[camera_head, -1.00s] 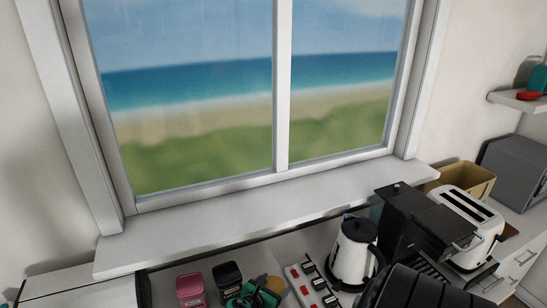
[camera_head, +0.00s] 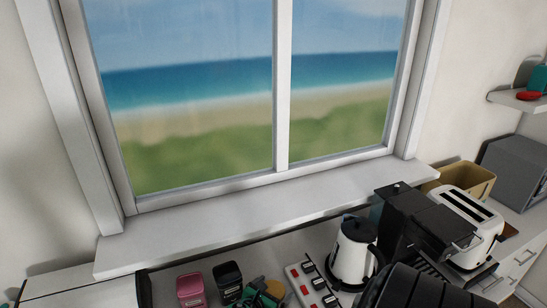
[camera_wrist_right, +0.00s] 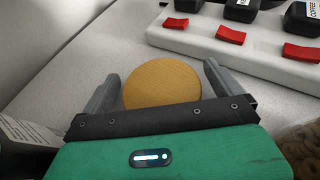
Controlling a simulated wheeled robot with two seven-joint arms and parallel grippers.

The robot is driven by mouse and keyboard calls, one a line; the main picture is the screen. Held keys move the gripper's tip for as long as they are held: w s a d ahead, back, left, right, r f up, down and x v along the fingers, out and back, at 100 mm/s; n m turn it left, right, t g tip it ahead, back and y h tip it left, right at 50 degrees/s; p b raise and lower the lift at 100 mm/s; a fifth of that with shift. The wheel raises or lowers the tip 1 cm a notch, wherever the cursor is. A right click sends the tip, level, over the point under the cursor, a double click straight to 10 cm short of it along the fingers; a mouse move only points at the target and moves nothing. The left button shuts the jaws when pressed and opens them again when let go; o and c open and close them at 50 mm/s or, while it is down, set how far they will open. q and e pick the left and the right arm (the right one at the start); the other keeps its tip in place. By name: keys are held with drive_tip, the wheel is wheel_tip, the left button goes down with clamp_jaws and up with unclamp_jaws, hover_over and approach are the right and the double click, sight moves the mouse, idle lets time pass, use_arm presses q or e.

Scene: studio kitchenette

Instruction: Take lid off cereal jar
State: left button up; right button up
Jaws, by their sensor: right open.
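A round wooden lid (camera_wrist_right: 162,83) lies between the two grey fingers of my right gripper (camera_wrist_right: 161,72) in the right wrist view. The fingers are open, one on each side of the lid; I cannot tell whether they touch it. The jar body under the lid is hidden. In the head view the lid (camera_head: 274,288) shows small at the bottom edge, beside the green of my right gripper (camera_head: 258,287). Brown ring-shaped pieces (camera_wrist_right: 302,150) show at the lower right of the wrist view. My left gripper is out of view.
A white power strip (camera_head: 308,285) with red switches and dark plugs lies just right of the lid. A white kettle (camera_head: 352,255), black coffee machine (camera_head: 400,225) and toaster (camera_head: 468,215) stand further right. Pink (camera_head: 190,289) and black (camera_head: 229,280) canisters stand left.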

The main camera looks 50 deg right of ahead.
drive_tip(key=shift+r, duration=0.15)
drive_tip(key=b+v, duration=0.4)
drive_tip(key=v, duration=0.7)
drive_tip(key=shift+a, duration=0.25)
drive_tip(key=shift+a+r, duration=0.15)
drive_tip(key=shift+a, duration=0.1)
